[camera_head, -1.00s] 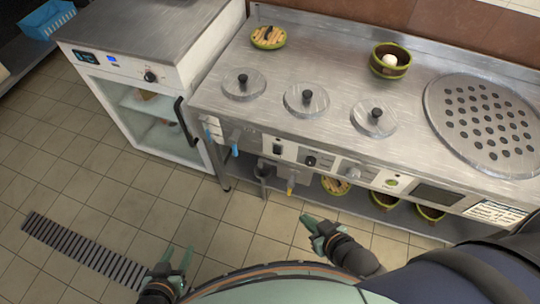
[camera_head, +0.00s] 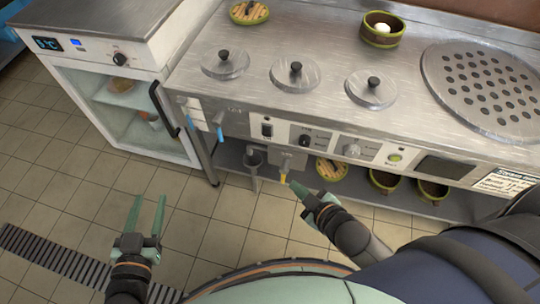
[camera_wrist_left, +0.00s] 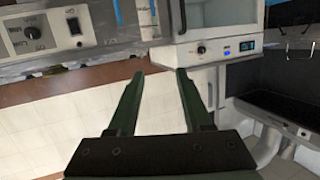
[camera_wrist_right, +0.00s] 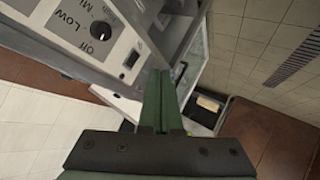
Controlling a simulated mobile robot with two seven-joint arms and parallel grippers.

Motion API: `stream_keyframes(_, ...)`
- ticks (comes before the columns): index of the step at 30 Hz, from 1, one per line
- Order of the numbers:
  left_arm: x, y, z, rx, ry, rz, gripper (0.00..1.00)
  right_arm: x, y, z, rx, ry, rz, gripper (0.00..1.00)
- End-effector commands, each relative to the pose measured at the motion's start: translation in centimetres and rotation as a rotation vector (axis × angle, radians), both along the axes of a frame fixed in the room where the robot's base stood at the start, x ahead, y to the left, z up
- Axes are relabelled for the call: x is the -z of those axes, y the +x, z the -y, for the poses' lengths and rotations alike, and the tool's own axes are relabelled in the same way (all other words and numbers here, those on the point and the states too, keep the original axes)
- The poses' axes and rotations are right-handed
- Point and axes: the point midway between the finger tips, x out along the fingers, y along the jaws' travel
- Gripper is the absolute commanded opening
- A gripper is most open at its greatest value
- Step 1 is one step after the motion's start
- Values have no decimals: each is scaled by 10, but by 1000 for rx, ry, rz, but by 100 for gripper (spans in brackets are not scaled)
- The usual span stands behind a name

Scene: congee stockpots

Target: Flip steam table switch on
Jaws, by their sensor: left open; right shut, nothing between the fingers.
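The steam table (camera_head: 245,82) is a long steel counter with round lids on top. Its front panel carries a dark rocker switch (camera_head: 267,130) on a pale plate, left of a black knob (camera_head: 305,141). The switch also shows in the left wrist view (camera_wrist_left: 74,26) and the right wrist view (camera_wrist_right: 132,58). I cannot tell its on or off position. My left gripper (camera_head: 148,202) is open and empty over the floor, lower left of the switch. My right gripper (camera_head: 297,188) is shut and empty, below the panel and apart from the switch.
A grey knob (camera_head: 350,150) and a green button (camera_head: 395,158) sit further right on the panel. Blue-handled taps (camera_head: 219,128) hang at its left end. A glass-door fridge (camera_head: 118,100) stands left. Bowls (camera_head: 432,190) sit on the lower shelf. The tiled floor in front is clear.

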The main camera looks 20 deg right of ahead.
Motion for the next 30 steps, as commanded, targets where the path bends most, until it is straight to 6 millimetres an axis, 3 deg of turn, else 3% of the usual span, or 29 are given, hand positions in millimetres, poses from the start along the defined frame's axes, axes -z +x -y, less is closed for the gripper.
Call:
stream_keyframes(1,8,7,3,15,-3,85,50,24,8,1,-40,-65,46,0)
stream_keyframes(8,-37,10,16,82,-24,466,50,45,38,1,-188,-369,257,0)
stream_keyframes(18,-87,-39,31,182,-61,931,50,57,59,-7,-318,-740,538,0)
stream_keyframes(24,-100,-58,33,206,-72,1039,50,52,61,-10,-338,-827,608,0)
stream_keyframes(30,-104,-60,33,209,-73,1050,50,49,61,-11,-341,-837,614,0)
